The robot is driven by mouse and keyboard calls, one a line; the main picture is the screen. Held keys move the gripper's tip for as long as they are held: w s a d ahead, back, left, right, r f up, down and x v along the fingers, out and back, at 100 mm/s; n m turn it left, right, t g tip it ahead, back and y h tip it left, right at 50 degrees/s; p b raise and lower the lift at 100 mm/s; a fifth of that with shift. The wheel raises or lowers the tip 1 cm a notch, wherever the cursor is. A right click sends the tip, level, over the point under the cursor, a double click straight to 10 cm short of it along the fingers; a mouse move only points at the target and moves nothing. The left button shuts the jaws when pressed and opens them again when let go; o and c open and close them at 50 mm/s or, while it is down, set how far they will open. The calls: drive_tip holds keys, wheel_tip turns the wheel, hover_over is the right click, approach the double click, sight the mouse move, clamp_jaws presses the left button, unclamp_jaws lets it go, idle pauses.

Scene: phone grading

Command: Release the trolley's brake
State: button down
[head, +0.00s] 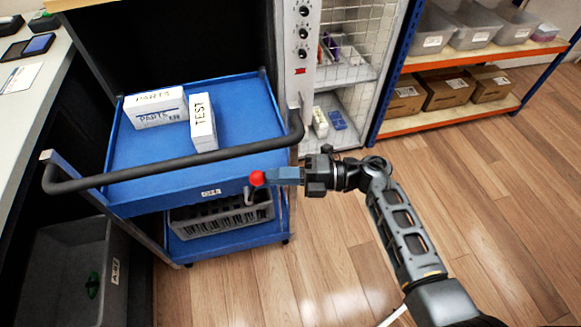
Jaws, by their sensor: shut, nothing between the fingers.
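The blue trolley (225,185) stands at the left with a black push handle (190,160) along its near side. A red ball knob (258,178) shows at its front edge, above a short grey metal lever (249,196); this looks like the brake lever. My gripper (272,176) comes in from the right, level, with its fingers pointing left. It is shut and empty. Its fingertips are right beside the knob; I cannot tell whether they touch it. The fingers cover part of the trolley's edge.
Two white boxes, one marked PARTS (155,108) and one TEST (203,122), lie on the trolley's top tray. A grey crate (220,216) is on its lower shelf. A grey bin (70,270) stands at the left. A wire cabinet (345,70) is behind. The floor (290,270) in front is clear.

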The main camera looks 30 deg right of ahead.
sight(256, 179)
drive_tip(key=shift+g+h, duration=0.6)
drive_tip(key=shift+h, duration=0.3)
drive_tip(key=shift+w+a+r+p, duration=0.25)
drive_tip(key=shift+a+r+p, duration=0.15)
drive_tip(key=shift+a+p, duration=0.45)
drive_tip(key=shift+w+a+r+p, duration=0.2)
drive_tip(key=shift+a+r+p, duration=0.15)
drive_tip(key=shift+a+p, duration=0.55)
drive_tip(key=shift+w+a+r+p, duration=0.25)
drive_tip(key=shift+a+r+p, duration=0.2)
drive_tip(key=shift+p, duration=0.7)
drive_tip(key=shift+a, duration=0.1)
